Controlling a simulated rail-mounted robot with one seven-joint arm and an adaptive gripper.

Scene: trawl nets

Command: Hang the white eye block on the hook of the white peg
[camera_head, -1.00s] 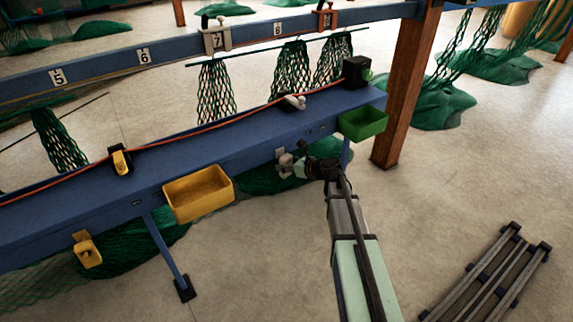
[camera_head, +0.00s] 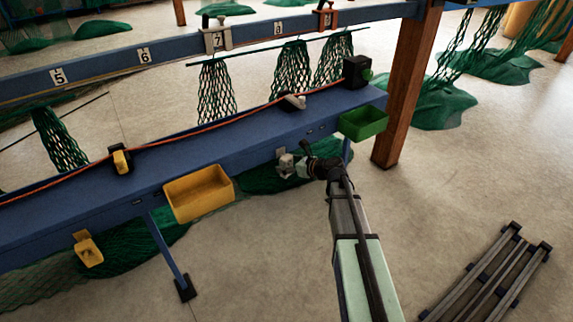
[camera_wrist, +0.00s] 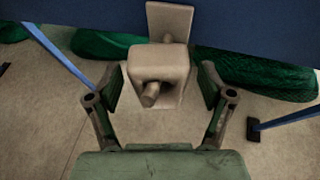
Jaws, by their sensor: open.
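The white eye block (camera_wrist: 172,66) sits on the hook of the white peg (camera_wrist: 168,18), whose pale plate is on the front face of the blue beam. The peg's rounded end pokes out through the block's front. In the head view the white block (camera_head: 286,166) shows small below the beam's edge. My gripper (camera_wrist: 162,88) is open, one finger on each side of the block, with gaps visible between fingers and block. In the head view my gripper (camera_head: 302,167) is just right of the block. How deep the hook sits in the eye is hidden.
A yellow bin (camera_head: 199,195) hangs left of the block and a green bin (camera_head: 363,123) to its right. A yellow block (camera_head: 89,250) hangs further left. A white piece (camera_head: 293,101) sits on the blue beam (camera_head: 235,135). The floor in front is clear near my arm.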

